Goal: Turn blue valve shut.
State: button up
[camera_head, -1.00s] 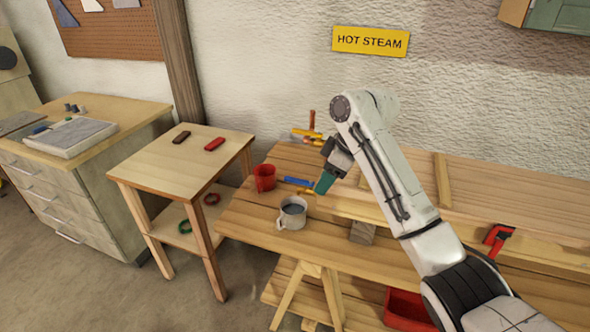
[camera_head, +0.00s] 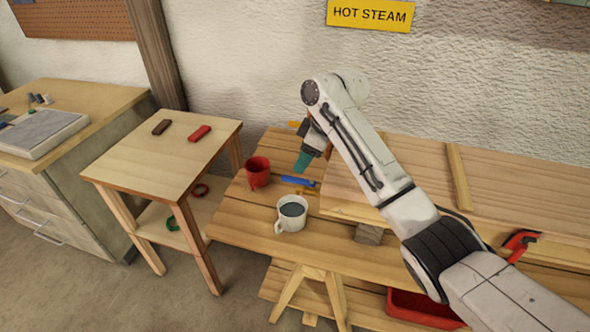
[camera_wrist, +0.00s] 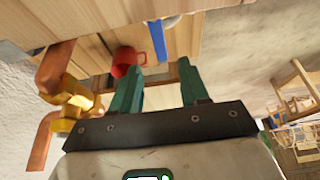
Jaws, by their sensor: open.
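A flat blue bar, which looks like the blue valve's handle (camera_head: 298,181), shows low at the back of the bench, right of the red mug. It also shows in the wrist view (camera_wrist: 157,41), beyond the fingertips. I cannot tell what it is joined to or how far it is turned. My gripper (camera_head: 304,162) has green fingers and hangs above and behind the blue bar, apart from it. In the wrist view its fingers (camera_wrist: 160,80) are spread with nothing between them. A yellow valve body (camera_wrist: 70,100) on a copper pipe (camera_wrist: 40,142) is left of the fingers, mostly hidden in the head view.
A red mug (camera_head: 257,172) and a grey mug (camera_head: 291,214) stand on the bench (camera_head: 240,225). Stacked boards (camera_head: 500,185) lie at the right with a red clamp (camera_head: 520,243). A small table (camera_head: 150,150) stands left. The wall is close behind my gripper.

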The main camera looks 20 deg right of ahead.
aim_at(292, 178)
jog(key=shift+x, duration=3)
grip_shut()
